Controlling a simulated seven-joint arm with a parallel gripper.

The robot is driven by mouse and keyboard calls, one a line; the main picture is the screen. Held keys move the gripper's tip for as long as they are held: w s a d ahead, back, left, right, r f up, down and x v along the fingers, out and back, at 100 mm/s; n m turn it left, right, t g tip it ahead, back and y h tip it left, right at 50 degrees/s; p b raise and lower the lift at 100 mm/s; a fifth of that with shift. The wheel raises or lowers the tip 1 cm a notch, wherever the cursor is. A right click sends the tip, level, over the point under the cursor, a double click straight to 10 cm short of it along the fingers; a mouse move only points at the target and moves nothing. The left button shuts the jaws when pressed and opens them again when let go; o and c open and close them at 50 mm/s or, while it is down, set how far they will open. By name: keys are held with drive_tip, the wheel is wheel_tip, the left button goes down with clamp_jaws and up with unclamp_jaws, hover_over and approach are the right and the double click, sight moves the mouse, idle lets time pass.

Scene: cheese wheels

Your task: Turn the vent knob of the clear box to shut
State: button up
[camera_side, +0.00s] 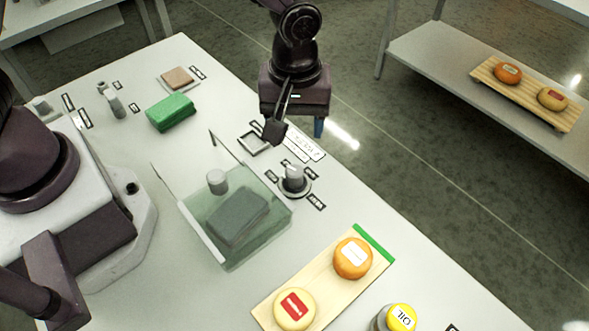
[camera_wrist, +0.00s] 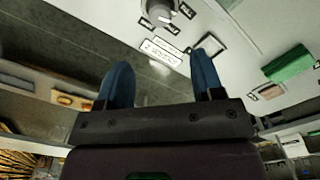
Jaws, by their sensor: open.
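The clear box (camera_side: 222,255) is a see-through greenish case on the table, with a dark grey block (camera_side: 237,217) inside. A grey round vent knob (camera_side: 294,179) sits on a ringed dial at the box's right corner, with small labels around it. The knob also shows at the top of the wrist view (camera_wrist: 160,10), partly cut off. My gripper (camera_side: 297,124) hangs beyond the knob, towards the far table edge, apart from it. In the wrist view its two blue fingers (camera_wrist: 161,75) are spread with nothing between them. I cannot read the knob's setting.
A wooden board (camera_side: 318,285) with two cheese wheels and a yellow-topped oil jar (camera_side: 401,318) stand at the front right. A green block (camera_side: 170,112) lies at the back left. A white label plate (camera_side: 303,144) and a black square frame (camera_side: 254,138) lie behind the knob.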

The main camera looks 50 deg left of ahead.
sight(295, 169)
drive_tip(key=shift+n, duration=0.3)
wheel_tip(295, 169, down, 13)
drive_tip(key=shift+c, duration=0.2)
drive_tip(key=c, duration=0.9)
